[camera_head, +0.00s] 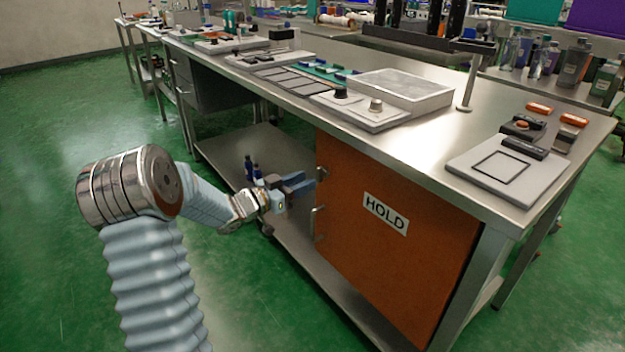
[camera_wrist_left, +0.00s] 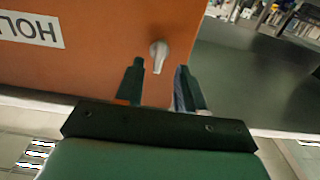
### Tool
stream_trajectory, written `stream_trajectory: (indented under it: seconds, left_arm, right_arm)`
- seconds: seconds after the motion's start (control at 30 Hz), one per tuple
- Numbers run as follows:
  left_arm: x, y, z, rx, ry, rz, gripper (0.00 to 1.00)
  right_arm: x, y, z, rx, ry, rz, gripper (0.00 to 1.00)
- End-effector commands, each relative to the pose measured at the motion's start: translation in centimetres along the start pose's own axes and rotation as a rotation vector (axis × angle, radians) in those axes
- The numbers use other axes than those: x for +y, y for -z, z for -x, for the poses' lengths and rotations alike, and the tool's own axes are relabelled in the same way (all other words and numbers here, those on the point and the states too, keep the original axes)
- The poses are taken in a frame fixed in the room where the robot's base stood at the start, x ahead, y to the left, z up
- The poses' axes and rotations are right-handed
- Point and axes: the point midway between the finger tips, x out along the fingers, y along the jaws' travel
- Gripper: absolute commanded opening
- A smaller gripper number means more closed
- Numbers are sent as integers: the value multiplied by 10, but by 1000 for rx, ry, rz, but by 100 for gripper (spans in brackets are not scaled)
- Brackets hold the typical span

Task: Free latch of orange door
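The orange door (camera_head: 385,255) with a white HOLD label (camera_head: 385,213) is at the front of the bench's lower space and looks shut. A small metal latch piece (camera_head: 321,173) is near its left edge, with a metal handle-like piece (camera_head: 319,222) below it. In the left wrist view, a metal latch lever (camera_wrist_left: 158,54) stands out from the orange door (camera_wrist_left: 95,55). My left gripper (camera_head: 302,184) is at the door's left edge. Its two fingers are apart, and the lever shows between and just beyond the fingertips (camera_wrist_left: 160,68). I cannot tell whether they touch. My right gripper is not in view.
The steel bench top (camera_head: 440,150) overhangs the door, carrying trays and boards. A lower shelf (camera_head: 235,160) is open to the left of the door, with small dark blue bottles (camera_head: 249,168) close behind my left gripper. Green floor (camera_head: 60,220) is clear to the left.

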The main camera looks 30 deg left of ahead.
Motion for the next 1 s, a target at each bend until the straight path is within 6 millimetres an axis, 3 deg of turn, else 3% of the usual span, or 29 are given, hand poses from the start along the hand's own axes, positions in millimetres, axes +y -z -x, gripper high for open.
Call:
stream_trajectory:
  seconds: [0.2, 0.4, 0.6, 1.0]
  left_arm:
    - [-1, -1, 55, 0, 4, 1, 38]
    - [0, -1, 87, 0, 2, 1, 38]
    - [1, 0, 96, 1, -1, 2, 38]
    - [0, 0, 95, 0, -1, 2, 38]
  right_arm:
    - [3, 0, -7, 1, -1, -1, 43]
    - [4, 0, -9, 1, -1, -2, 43]
    - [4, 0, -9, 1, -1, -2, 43]
    - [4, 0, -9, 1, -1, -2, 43]
